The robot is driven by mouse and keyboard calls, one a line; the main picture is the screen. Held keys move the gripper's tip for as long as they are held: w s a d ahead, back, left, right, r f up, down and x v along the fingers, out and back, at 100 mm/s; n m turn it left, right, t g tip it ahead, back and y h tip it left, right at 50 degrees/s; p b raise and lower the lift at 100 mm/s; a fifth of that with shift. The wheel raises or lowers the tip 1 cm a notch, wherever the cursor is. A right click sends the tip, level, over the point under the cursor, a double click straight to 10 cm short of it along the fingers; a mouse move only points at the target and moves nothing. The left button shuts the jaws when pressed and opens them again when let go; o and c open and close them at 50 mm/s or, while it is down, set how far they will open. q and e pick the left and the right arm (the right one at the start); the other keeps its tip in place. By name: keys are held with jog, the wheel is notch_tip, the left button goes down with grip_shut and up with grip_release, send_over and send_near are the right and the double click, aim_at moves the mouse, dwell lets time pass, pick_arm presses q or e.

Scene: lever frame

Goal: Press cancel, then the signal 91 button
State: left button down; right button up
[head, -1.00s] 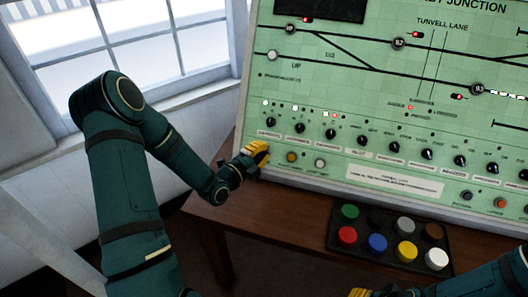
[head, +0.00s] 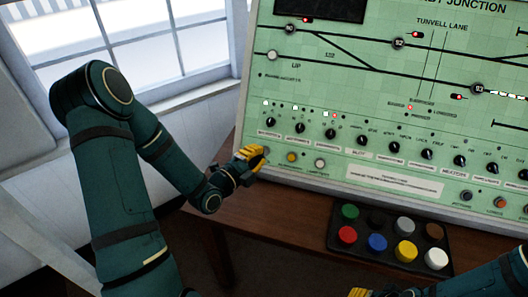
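The green signal panel (head: 330,85) stands on the desk, tilted. Round numbered buttons sit on its track lines: one at upper left (head: 290,28), one reading about 92 (head: 399,43), and one about 93 (head: 478,90). The upper-left number is blurred. No cancel label is readable. A yellow button (head: 291,157) and a white button (head: 320,163) are on the lower left panel. My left gripper (head: 257,157) has its yellow fingers together at the panel's lower left edge, left of the yellow button; contact is unclear. My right gripper (head: 360,293) is mostly cut off at the bottom.
A black tray (head: 336,240) with several coloured round buttons lies on the brown desk (head: 290,215) below the panel. A row of black knobs (head: 330,133) crosses the lower panel. A window (head: 150,50) is behind my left arm.

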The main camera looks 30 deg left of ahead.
grip_shut()
dwell(1.1)
